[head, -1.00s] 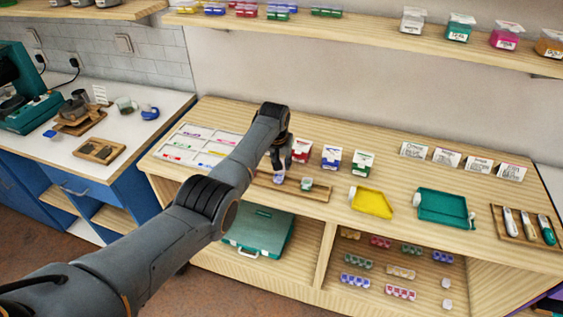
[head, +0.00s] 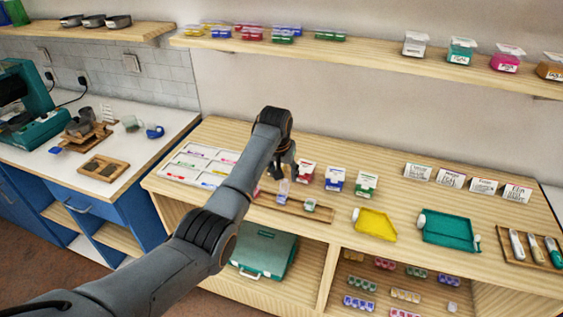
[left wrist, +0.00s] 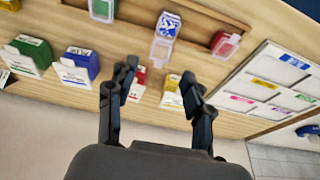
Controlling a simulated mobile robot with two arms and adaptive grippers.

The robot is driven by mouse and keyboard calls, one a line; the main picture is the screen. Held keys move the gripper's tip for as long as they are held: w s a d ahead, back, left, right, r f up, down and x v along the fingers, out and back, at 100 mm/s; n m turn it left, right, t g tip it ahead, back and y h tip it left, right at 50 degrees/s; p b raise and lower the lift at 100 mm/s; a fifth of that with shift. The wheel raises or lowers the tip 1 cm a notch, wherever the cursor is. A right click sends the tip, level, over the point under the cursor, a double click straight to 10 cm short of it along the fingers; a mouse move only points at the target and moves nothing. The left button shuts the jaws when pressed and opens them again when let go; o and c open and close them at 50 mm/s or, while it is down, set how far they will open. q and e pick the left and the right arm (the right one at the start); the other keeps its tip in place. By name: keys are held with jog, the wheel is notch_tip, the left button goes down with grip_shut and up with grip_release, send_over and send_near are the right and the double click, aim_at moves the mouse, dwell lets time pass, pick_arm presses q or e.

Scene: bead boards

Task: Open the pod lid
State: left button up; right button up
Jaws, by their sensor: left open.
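Several small pods stand in a wooden tray (head: 296,208) on the bench. The middle one, with a blue and white label (left wrist: 168,24), has a clear flap and looks tall; it shows in the head view too (head: 283,188). A green pod (left wrist: 101,9) and a red pod (left wrist: 224,44) flank it, each with a clear flap. My right gripper is not in view.
Red (head: 306,172), blue (head: 335,179) and green (head: 366,185) card boxes stand close behind the tray. A white sorting tray (head: 201,163) lies left, partly behind my arm.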

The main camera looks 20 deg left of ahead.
pick_arm(q)
jog(key=v, duration=0.6)
jog(key=shift+s+f, duration=0.1)
jog(key=shift+f, duration=0.05)
